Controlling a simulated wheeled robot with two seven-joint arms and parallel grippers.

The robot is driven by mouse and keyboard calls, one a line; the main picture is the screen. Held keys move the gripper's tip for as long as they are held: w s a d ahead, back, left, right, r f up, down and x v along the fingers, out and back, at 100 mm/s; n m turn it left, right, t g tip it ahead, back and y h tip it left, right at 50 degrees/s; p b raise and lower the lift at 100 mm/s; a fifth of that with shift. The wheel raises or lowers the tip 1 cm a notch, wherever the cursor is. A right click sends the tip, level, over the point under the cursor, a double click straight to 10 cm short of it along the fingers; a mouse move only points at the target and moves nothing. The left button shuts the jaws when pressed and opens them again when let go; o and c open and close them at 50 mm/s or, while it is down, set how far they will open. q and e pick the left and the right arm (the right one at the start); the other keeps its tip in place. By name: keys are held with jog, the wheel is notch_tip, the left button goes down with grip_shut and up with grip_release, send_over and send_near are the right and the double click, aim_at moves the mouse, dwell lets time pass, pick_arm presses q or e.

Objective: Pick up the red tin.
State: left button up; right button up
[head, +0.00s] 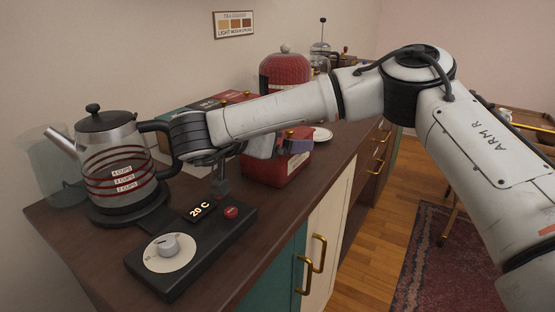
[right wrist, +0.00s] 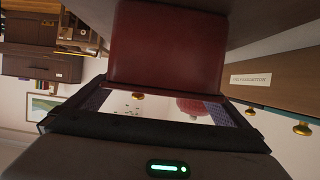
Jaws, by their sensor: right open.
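The red tin (head: 278,172) is a boxy red tin standing on the brown counter, partly covered by my right gripper in the head view. In the right wrist view the red tin (right wrist: 168,45) fills the upper middle, between the sides of the gripper. My right gripper (head: 292,146) is open at the tin's upper part in the head view. Its fingers also show in the right wrist view (right wrist: 165,103), with a gap between them. I cannot tell whether they touch the tin. My left gripper is not in view.
A glass kettle (head: 115,155) stands on its base at the left, behind a black control panel (head: 190,250). A red ribbed dome (head: 285,70) and a white saucer (head: 322,135) are farther back on the counter (head: 335,165). Open wooden floor (head: 375,215) lies to the right.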

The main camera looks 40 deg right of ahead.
jog(key=shift+w+d+f, duration=0.1)
jog(key=shift+w+d, duration=0.05)
jog(key=shift+d, duration=0.15)
jog(key=c, duration=1)
